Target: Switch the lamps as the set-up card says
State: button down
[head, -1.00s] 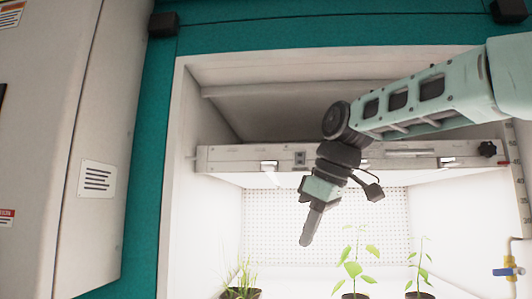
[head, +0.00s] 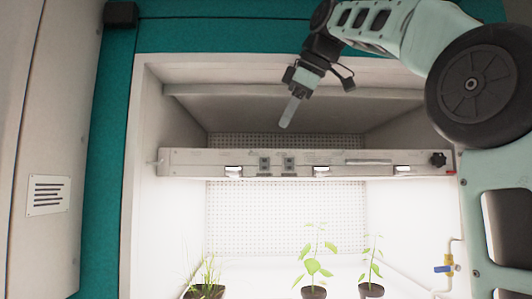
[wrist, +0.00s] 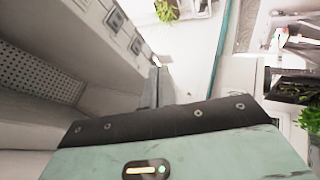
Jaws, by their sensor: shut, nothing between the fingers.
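A pale lamp bar (head: 340,160) spans the chamber, with bright light below it. Its front face carries two small grey switches, a left one (head: 264,165) and a right one (head: 289,165), side by side; their positions are too small to read. Three whitish fittings sit along it, left (head: 233,171), middle (head: 321,171) and right (head: 402,171). My gripper (head: 287,122) is shut and empty, pointing down above the bar near the switches, apart from it in the picture. In the wrist view its fingers (wrist: 155,88) are together beside the bar. No readable set-up card shows.
Three potted plants, left (head: 205,290), middle (head: 313,290) and right (head: 371,288), stand below the bar. A black knob (head: 438,159) is at the bar's right end. A valve (head: 446,264) is at lower right. A labelled door (head: 60,120) stands at left.

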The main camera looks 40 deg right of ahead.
aim_at(261, 166)
jog(key=w+f+p, duration=0.1)
jog(key=w+f, duration=0.1)
jog(key=w, duration=0.1)
jog(key=w+d+f+p, duration=0.1)
jog(key=w+f, duration=0.1)
jog(key=w, duration=0.1)
jog(key=w+f+p, duration=0.1)
jog(key=w+f, duration=0.1)
jog(key=f, duration=0.1)
jog(key=shift+w+d, duration=0.15)
jog(key=shift+w, duration=0.25)
jog(key=shift+w+d+f, duration=0.15)
jog(key=shift+w+d, duration=0.05)
jog(key=shift+w, duration=0.15)
jog(key=shift+w+d+p, duration=0.2)
jog(key=shift+w+p, duration=0.1)
jog(key=shift+p, duration=0.1)
jog(key=shift+r, duration=0.2)
